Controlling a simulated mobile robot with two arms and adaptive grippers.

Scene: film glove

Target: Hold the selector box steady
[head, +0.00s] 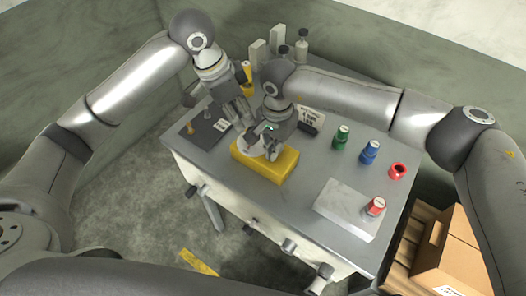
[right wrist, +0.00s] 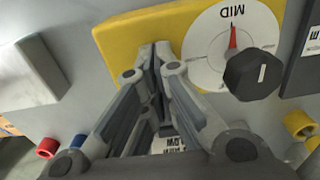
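The selector box (head: 284,167) is a yellow block near the front of the grey table. In the right wrist view its yellow face (right wrist: 122,38) carries a white dial (right wrist: 206,52) marked MID, a red pointer and a black knob (right wrist: 252,74). My right gripper (head: 262,150) is over the box; in the right wrist view its fingertips (right wrist: 156,50) are together beside the dial, with nothing visible between them. Contact with the box is unclear. My left gripper (head: 246,124) is just behind the box's left end, pointing down. Its fingertips are partly hidden, and its opening is unclear.
Green (head: 341,137), blue (head: 370,152) and red (head: 397,171) containers stand on the right. A red-topped container (head: 375,206) stands on a pale plate (head: 341,207). A black pad (head: 205,129) lies left. Grey blocks and bottles (head: 302,46) stand behind. A cardboard box (head: 449,250) is beside the table.

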